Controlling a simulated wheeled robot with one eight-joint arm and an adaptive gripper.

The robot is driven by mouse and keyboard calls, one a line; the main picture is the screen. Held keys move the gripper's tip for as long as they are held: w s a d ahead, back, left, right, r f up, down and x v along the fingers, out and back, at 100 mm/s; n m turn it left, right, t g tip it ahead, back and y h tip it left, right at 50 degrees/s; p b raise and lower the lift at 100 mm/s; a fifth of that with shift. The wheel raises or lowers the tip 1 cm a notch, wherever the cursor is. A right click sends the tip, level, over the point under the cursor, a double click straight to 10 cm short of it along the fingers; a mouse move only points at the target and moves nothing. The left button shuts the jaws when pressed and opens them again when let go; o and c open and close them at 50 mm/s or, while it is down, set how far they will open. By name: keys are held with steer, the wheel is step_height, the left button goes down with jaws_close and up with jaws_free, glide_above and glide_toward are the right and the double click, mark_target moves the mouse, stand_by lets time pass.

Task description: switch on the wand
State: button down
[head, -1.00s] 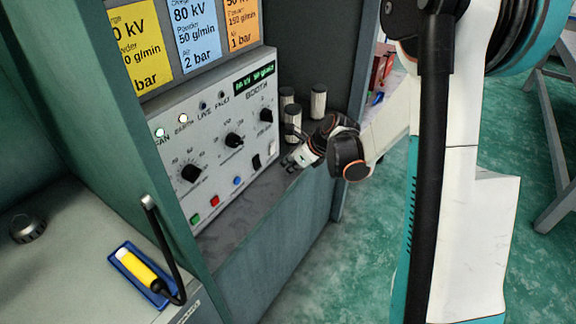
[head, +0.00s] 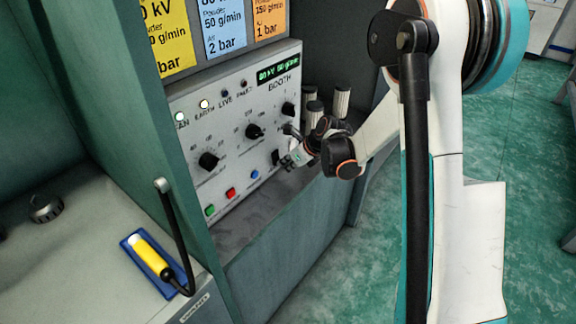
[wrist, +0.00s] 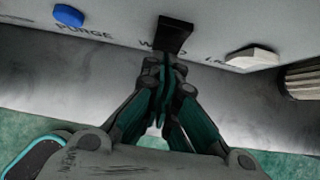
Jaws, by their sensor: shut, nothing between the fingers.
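The wand switch (wrist: 174,36) is a black rocker on the booth's control panel, above a partly hidden label beginning with W in the wrist view. In the head view the black switch (head: 276,158) sits low on the panel's right. My gripper (wrist: 165,64) is shut and empty, its tips just below the switch and overlapping its lower edge in the picture. I cannot tell whether they touch. My gripper (head: 288,161) also shows right beside the switch in the head view. The yellow-handled wand (head: 153,256) lies in a blue holder at the lower left.
The blue purge button (wrist: 69,16) is left of the switch and a white knob (wrist: 252,58) is right of it. Green (head: 210,210) and red (head: 231,193) buttons are further left. Several pale cylinders (head: 341,102) stand on the ledge behind my gripper. A grey ledge runs below the panel.

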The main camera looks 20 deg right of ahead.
steer(key=shift+a, duration=0.1)
steer(key=shift+w+a+f+b, duration=0.2)
steer(key=shift+w+f+b, duration=0.1)
steer(key=shift+r, duration=0.2)
steer(key=shift+r+p, duration=0.6)
steer(key=shift+r, duration=0.15)
steer(key=shift+d, duration=0.1)
